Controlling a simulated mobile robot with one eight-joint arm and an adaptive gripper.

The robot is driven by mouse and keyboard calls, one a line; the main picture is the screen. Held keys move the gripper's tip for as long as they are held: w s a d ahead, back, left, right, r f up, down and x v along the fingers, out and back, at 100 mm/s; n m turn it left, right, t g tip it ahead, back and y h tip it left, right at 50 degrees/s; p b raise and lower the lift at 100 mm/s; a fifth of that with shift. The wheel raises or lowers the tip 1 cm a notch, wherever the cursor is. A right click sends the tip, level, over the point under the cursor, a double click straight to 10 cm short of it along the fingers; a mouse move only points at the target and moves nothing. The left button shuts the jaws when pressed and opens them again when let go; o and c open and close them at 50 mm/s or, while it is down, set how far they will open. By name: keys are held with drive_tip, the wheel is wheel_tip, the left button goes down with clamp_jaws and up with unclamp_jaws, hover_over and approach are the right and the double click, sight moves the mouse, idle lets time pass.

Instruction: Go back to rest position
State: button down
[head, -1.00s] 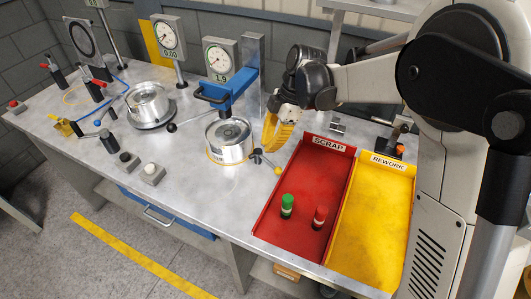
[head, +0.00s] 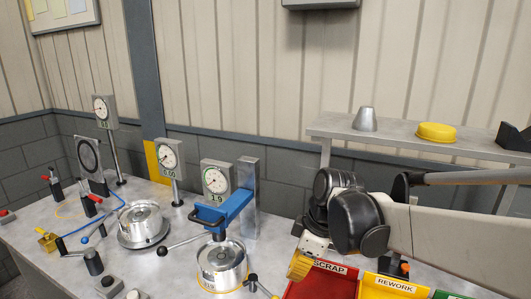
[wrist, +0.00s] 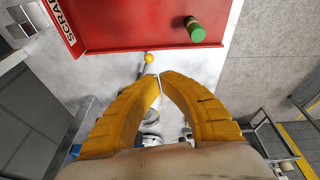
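My gripper (head: 299,266) has yellow fingers and is above the bench, just left of the SCRAP sign (head: 330,267). In the wrist view the two ribbed yellow fingers of my gripper (wrist: 160,76) come together at their tips, with nothing held between them. The red scrap tray (wrist: 150,25) lies beyond the fingertips, with a green-capped cylinder (wrist: 195,29) in it. A yellow knob (wrist: 149,58) on a lever shows just past the tips.
A blue press (head: 230,208) stands left of my gripper over a silver part (head: 222,266). Dial gauges (head: 216,180) stand behind. A yellow REWORK tray (head: 380,290) is to the right. A shelf (head: 400,135) at the back right holds a grey cone (head: 365,118) and a yellow piece (head: 437,132).

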drive_tip(key=s+d+f+m+t+h+b, duration=0.2)
drive_tip(key=s+d+m+t, duration=0.3)
drive_tip(key=s+d+m, duration=0.7)
drive_tip(key=s+m+b, duration=0.1)
drive_tip(key=s+m, duration=0.1)
drive_tip(key=shift+m+t+h, duration=0.4)
